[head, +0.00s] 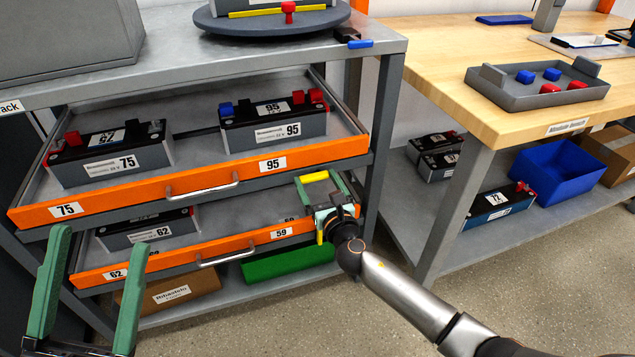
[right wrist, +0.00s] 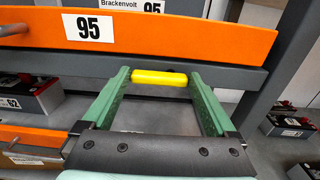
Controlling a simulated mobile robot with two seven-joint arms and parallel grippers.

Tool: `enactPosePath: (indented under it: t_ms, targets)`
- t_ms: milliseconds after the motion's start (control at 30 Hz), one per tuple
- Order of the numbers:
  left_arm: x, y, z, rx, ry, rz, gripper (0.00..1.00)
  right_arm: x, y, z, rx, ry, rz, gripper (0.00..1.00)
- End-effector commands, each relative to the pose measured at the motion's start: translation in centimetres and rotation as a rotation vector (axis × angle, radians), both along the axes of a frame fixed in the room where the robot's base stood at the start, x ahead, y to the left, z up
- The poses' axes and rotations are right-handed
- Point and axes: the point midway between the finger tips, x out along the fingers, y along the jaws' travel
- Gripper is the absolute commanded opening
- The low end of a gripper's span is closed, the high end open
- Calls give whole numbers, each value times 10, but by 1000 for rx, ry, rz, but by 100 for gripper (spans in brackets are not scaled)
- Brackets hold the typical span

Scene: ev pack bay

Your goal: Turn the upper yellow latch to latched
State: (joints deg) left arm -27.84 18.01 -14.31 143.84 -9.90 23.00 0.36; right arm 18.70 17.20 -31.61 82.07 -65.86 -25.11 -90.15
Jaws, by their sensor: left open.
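The upper yellow latch (head: 315,177) lies level, just below the orange front of the upper drawer (head: 200,188) near its right end. It also shows in the right wrist view (right wrist: 160,78). My right gripper (head: 319,185) is open, with its green fingers on either side of the latch's two ends. Small gaps seem to show there; I cannot tell whether either finger touches. A second yellow piece (head: 319,235) stands upright lower down, partly hidden by my right gripper. My left gripper (head: 97,242) is open and empty, in front of the rack's lower left.
The lower drawer (head: 180,260) stands partly out, with battery 62 (head: 146,230) in it. Batteries 75 (head: 112,160) and 95 (head: 272,127) sit in the upper drawer. A wooden bench (head: 440,60) stands to the right. Open floor lies in front.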

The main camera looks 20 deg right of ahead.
Motion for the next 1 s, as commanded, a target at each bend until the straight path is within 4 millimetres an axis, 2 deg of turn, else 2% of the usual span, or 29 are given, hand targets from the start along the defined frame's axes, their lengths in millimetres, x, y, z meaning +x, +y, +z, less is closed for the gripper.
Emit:
enactPosePath:
  t_ms: [33,400,733,1000]
  targets:
    - [0,0,0,0,0,0,74,0,0,0,0,0,1,78]
    - [0,0,0,-1,0,-1,74,-1,0,0,0,0,1,37]
    - [0,0,-1,-1,0,0,74,-1,0,0,51,2,2,37]
    - [0,0,-3,-1,0,2,74,0,-2,2,227,8,0,37]
